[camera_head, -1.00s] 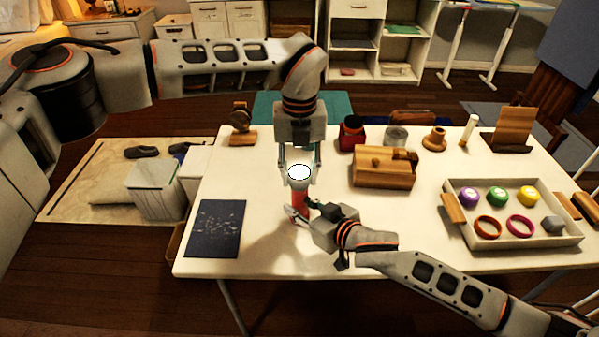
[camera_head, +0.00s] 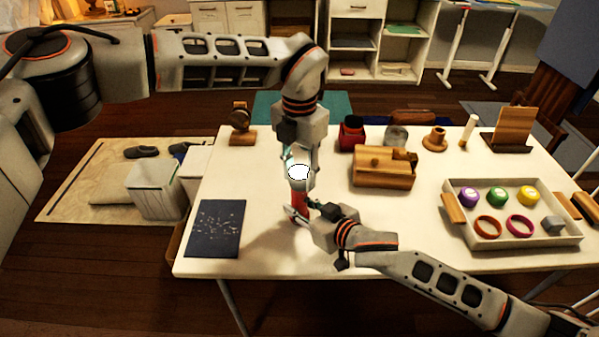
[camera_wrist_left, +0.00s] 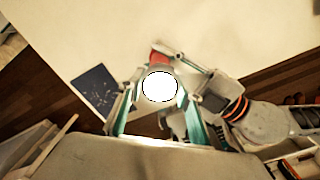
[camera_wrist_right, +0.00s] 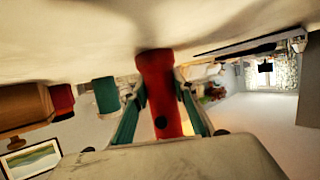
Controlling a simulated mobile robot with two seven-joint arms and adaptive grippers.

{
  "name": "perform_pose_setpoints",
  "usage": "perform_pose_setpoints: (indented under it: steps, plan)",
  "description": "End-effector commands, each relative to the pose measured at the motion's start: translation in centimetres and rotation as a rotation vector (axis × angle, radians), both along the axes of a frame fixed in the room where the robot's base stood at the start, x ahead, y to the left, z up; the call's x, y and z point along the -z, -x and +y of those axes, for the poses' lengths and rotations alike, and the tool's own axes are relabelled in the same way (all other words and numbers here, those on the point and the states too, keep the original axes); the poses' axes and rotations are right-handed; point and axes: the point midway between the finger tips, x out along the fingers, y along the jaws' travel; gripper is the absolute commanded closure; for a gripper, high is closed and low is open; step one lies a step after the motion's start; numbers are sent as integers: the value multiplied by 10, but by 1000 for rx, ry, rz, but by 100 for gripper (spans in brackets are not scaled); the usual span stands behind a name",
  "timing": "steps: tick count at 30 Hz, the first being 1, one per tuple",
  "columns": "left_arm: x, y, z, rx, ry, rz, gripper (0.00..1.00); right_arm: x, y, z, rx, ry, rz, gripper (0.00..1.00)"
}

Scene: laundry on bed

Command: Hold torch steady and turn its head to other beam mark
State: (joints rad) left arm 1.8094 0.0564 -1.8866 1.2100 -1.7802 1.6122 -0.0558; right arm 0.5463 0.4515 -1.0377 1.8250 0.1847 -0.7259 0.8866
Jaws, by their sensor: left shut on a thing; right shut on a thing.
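The torch (camera_head: 297,200) stands upright over the white table, with a red body and a pale head whose bright white lens (camera_head: 298,172) faces up. My left gripper (camera_head: 299,168) comes from above and is shut on the torch head; the lit lens (camera_wrist_left: 159,86) shows between its fingers in the left wrist view. My right gripper (camera_head: 301,209) comes from the lower right and is shut on the red body. The red body (camera_wrist_right: 160,92) stands between its fingers in the right wrist view, with a dark round spot on it. The beam marks cannot be made out.
On the white table (camera_head: 260,258) a dark speckled panel (camera_head: 215,229) lies to the left. A wooden box (camera_head: 383,167), a red-and-black container (camera_head: 352,133) and a grey tin (camera_head: 396,137) stand behind right.

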Motion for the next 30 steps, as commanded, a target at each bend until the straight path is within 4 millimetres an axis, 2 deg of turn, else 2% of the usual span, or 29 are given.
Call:
perform_pose_setpoints:
  steps: [17, 18, 20, 30]
  plan:
    - [0, 0, 0, 37, -1, 1, 87, 1, -1, -1, 1, 2, 0, 100]
    - [0, 0, 0, 37, -1, 1, 63, 1, -1, -1, 1, 2, 0, 100]
    - [0, 0, 0, 36, -1, 1, 47, 1, -1, -1, 1, 2, 0, 100]
    - [-1, 0, 0, 35, 0, 0, 47, 1, -1, -1, 1, 2, 0, 100]
